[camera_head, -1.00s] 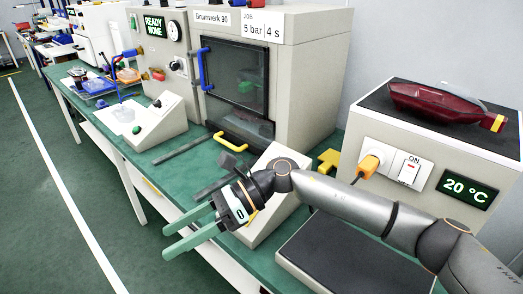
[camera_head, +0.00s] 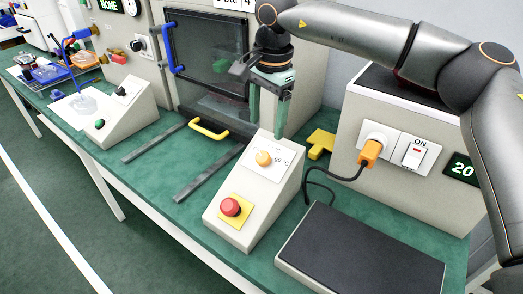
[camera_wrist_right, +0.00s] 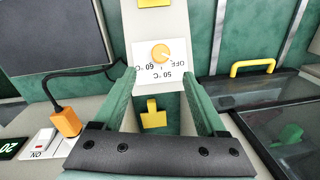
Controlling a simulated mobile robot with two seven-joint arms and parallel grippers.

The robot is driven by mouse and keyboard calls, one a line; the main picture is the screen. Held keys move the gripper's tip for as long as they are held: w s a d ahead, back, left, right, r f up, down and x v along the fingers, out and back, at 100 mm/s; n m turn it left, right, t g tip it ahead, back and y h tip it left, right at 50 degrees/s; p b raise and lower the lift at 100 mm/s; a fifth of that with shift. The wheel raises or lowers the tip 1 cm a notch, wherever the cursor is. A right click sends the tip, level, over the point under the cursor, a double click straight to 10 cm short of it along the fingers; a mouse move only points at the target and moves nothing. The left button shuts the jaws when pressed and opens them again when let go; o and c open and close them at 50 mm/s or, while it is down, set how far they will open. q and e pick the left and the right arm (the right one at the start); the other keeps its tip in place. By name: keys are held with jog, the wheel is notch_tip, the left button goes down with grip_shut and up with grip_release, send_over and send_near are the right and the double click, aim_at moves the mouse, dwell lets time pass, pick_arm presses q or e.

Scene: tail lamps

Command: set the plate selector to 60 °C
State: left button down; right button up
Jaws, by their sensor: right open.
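The plate selector is an orange knob (camera_head: 263,158) on the sloped face of a pale console (camera_head: 262,190). In the right wrist view the knob (camera_wrist_right: 160,53) sits on a white label with OFF, 50 °C and 60 °C, seen upside down. Which mark it points to is too small to tell. My right gripper (camera_head: 268,122) is open, green fingers pointing down, above and behind the knob. In the wrist view the fingertips (camera_wrist_right: 158,74) lie either side of the knob's line, apart from it. The display (camera_head: 461,168) shows 20, its right part hidden by my arm. My left gripper is out of view.
A red button (camera_head: 230,206) on a yellow square is lower on the console. A dark flat plate (camera_head: 360,255) lies to the right. An orange plug (camera_head: 369,152) and ON switch (camera_head: 416,153) are on the box behind. The oven's yellow handle (camera_head: 209,128) is left of the gripper.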

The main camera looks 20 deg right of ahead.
aim_at(263, 156)
jog(key=f, duration=0.9)
jog(key=shift+w+a+f, duration=0.25)
jog(key=shift+w+f, duration=0.1)
jog(key=shift+w, duration=0.05)
grip_shut()
